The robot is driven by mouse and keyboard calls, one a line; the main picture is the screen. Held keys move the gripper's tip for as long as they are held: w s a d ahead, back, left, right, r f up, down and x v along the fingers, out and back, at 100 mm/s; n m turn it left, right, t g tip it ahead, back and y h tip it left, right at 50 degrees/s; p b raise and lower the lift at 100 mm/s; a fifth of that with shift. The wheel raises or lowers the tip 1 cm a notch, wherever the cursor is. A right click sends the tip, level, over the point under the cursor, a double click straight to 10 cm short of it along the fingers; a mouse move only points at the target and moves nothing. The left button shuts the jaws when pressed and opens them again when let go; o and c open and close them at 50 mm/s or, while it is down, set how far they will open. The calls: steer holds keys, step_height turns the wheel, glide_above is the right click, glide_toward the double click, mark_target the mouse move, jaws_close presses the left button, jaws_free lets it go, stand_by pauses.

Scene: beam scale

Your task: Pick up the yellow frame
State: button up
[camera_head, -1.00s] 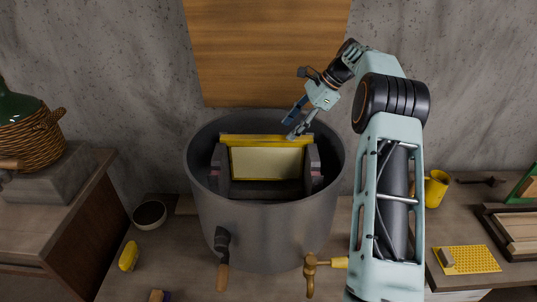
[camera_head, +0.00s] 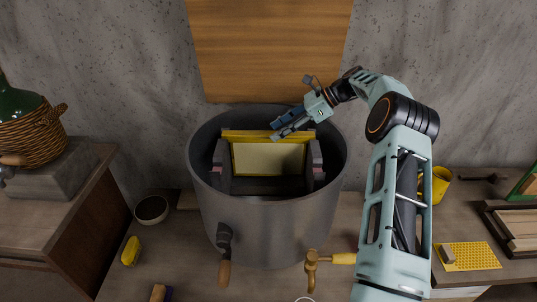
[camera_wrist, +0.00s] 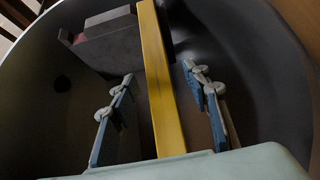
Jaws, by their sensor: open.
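The yellow frame (camera_head: 268,135) stands upright inside the large grey pot, its yellow top bar level and a pale panel below it. Dark grey supports hold it at both ends. My gripper (camera_head: 277,129) is open at the right part of the top bar. In the wrist view the frame's yellow bar (camera_wrist: 162,85) runs between the two blue fingers of my gripper (camera_wrist: 160,125), with a gap on each side. The far end of the bar meets a dark grey support (camera_wrist: 103,45). I cannot tell exactly how deep the fingertips are.
The grey pot's (camera_head: 268,225) wall surrounds the frame. A wooden-handled tool (camera_head: 224,255) hangs on its front left and a brass tap (camera_head: 312,270) is at its front right. A yellow mug (camera_head: 440,182) stands right of my arm. A wooden board (camera_head: 270,50) is behind.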

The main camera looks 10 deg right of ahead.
mark_target(271, 133)
steer(key=x, duration=0.4)
steer(key=shift+s+a+p, duration=0.1)
steer(key=shift+a+p, duration=0.05)
steer(key=shift+p, duration=0.15)
steer(key=shift+c, duration=0.5)
jaws_close()
